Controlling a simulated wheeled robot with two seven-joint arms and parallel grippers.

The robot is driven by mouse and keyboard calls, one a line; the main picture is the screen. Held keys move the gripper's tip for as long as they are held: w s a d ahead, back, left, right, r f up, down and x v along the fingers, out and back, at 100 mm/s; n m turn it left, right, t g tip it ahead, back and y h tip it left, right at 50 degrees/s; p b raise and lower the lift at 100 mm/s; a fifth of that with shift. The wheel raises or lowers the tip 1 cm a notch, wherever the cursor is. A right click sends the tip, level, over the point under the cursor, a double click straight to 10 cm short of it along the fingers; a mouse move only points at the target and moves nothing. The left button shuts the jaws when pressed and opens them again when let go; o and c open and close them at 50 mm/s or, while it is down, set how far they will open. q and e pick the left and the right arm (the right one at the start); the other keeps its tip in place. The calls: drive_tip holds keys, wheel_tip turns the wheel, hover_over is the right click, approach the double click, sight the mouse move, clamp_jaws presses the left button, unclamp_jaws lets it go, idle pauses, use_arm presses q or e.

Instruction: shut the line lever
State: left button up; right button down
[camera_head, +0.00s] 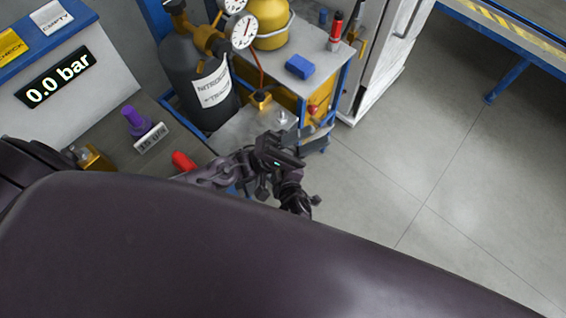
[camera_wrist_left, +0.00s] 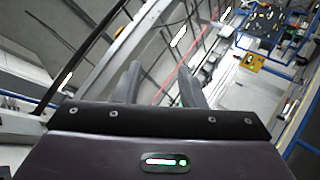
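A red handle (camera_head: 182,160) shows at the bench edge in the head view, partly hidden by my left arm. I cannot tell for sure whether it is the line lever. My left gripper (camera_head: 318,137) is right of it, beside the low grey-topped stand. In the left wrist view its two fingers (camera_wrist_left: 160,87) stand apart with nothing between them. My right gripper is not in view.
A black nitrogen cylinder (camera_head: 205,85) with gauges stands behind the arm. A display (camera_head: 57,77) reads 0.0 bar. A purple knob (camera_head: 136,120) and a brass valve (camera_head: 95,158) are at left. A cart holds a blue block (camera_head: 299,66). Floor at right is clear.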

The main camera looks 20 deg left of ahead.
use_arm(q)
drive_tip(key=s+d+f+n+g+y, duration=0.1)
drive_tip(key=s+d+f+g+y, duration=0.15)
drive_tip(key=s, duration=0.55)
drive_tip(key=s+d+f+n+g+y, duration=0.1)
drive_tip(key=s+d+g, duration=0.25)
drive_tip(key=s, duration=0.35)
drive_tip(key=s+d+f+n+g+y, duration=0.1)
drive_tip(key=s+d+f+g+y, duration=0.15)
drive_tip(key=s, duration=0.55)
drive_tip(key=s+a+f+m+y, duration=0.1)
drive_tip(key=s+a+f+y, duration=0.4)
drive_tip(key=s+a, duration=0.25)
drive_tip(key=s+a+f+m+y, duration=0.1)
drive_tip(key=s+a+f+y, duration=0.4)
drive_tip(key=s+a, duration=0.3)
drive_tip(key=w+d+f+m+t+y, duration=0.2)
drive_tip(key=w+f+m+t, duration=0.15)
drive_tip(key=w+f, duration=0.95)
drive_tip(key=w+d+f+m+t+y, duration=0.15)
drive_tip(key=w+f+m, duration=0.25)
drive_tip(key=w+f, duration=0.85)
drive_tip(key=s+a+f+g+y, duration=0.2)
drive_tip(key=a+f+y, duration=0.2)
drive_tip(key=a+f, duration=0.5)
drive_tip(key=s+a+f+g, duration=0.1)
drive_tip(key=s, duration=0.5)
drive_tip(key=s+a+f+g+y, duration=0.1)
drive_tip(key=s+a+f+g, duration=0.1)
drive_tip(key=s, duration=0.4)
